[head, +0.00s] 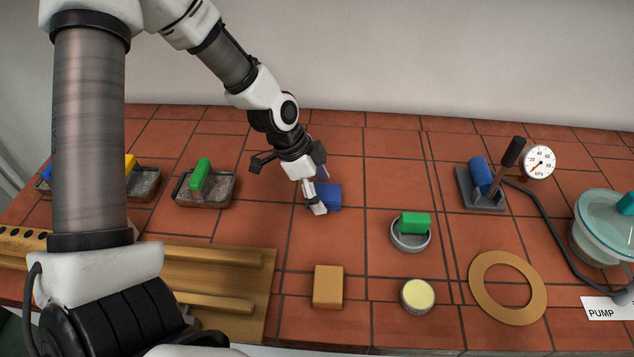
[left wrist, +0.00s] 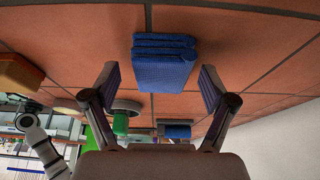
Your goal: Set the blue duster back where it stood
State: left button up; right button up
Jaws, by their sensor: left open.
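The blue duster (head: 328,197) is a folded blue cloth lying on the tiled bench near the middle of the head view. It also shows in the left wrist view (left wrist: 165,68), between the two fingers and beyond their tips. My left gripper (head: 318,190) is open over the duster, with one finger to its near left side and partly hiding it. In the left wrist view the left gripper (left wrist: 159,80) has its fingers spread wide, one on each side of the duster, with nothing held. My right gripper is not in view.
A round dish with a green block (head: 415,223), a tan block (head: 328,287) and a yellow-topped tin (head: 418,295) stand nearby. A tray (head: 222,198) and wooden rack (head: 262,278) are left.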

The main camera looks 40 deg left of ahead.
pick_arm(q)
jog(key=v, duration=1.1)
jog(key=shift+r, duration=0.4)
jog(key=shift+s+a, duration=0.1)
